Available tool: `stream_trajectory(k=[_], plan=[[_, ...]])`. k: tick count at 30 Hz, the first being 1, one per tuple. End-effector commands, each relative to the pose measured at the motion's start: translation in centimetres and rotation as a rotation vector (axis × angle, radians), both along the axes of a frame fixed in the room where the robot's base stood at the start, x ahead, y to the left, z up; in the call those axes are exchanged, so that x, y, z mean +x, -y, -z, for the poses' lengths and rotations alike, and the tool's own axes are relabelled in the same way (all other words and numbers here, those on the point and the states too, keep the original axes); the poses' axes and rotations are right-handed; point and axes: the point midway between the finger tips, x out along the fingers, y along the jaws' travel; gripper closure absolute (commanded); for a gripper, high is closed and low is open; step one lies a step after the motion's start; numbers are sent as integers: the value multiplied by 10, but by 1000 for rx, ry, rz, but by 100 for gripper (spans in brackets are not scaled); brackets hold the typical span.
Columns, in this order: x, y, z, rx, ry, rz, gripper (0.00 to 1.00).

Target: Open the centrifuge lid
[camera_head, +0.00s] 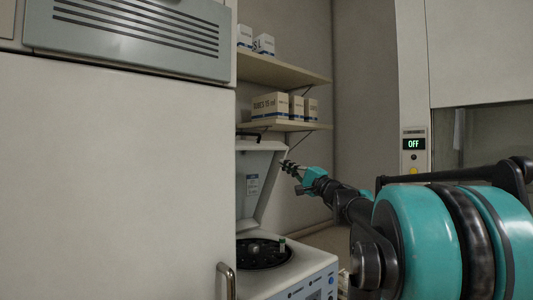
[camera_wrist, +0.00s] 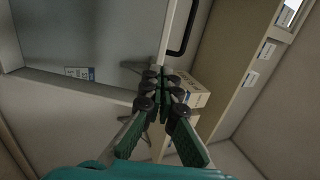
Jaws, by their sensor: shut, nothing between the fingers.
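The centrifuge (camera_head: 310,277) stands at the lower middle of the head view, partly hidden by a white cabinet. Its lid (camera_head: 262,180) is raised steeply, with its grey inside and a label showing. The dark rotor (camera_head: 262,252) is exposed, with a small green-capped tube (camera_head: 282,244) at its edge. My gripper (camera_head: 287,165) is by the right edge of the lid; contact cannot be told. In the wrist view my gripper (camera_wrist: 161,74) is shut and empty, in front of the edge of the lid (camera_wrist: 80,35). A black handle (camera_wrist: 184,30) shows beyond it.
The white cabinet (camera_head: 115,180) fills the left of the head view. Shelves (camera_head: 280,70) with boxes hang behind the centrifuge. A panel reading OFF (camera_head: 413,144) is on the right. One box (camera_wrist: 190,92) shows just behind my fingers in the wrist view.

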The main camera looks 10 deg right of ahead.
Motion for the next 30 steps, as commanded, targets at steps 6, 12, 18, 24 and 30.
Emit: stream_trajectory(k=[6, 12, 18, 24, 30], plan=[[-17, 13, 14, 51, 70, 37, 100], [-4, 4, 6, 54, 73, 37, 100], [23, -17, -10, 54, 72, 35, 100], [52, -37, -28, 54, 72, 35, 100], [73, -53, -41, 54, 72, 36, 100]])
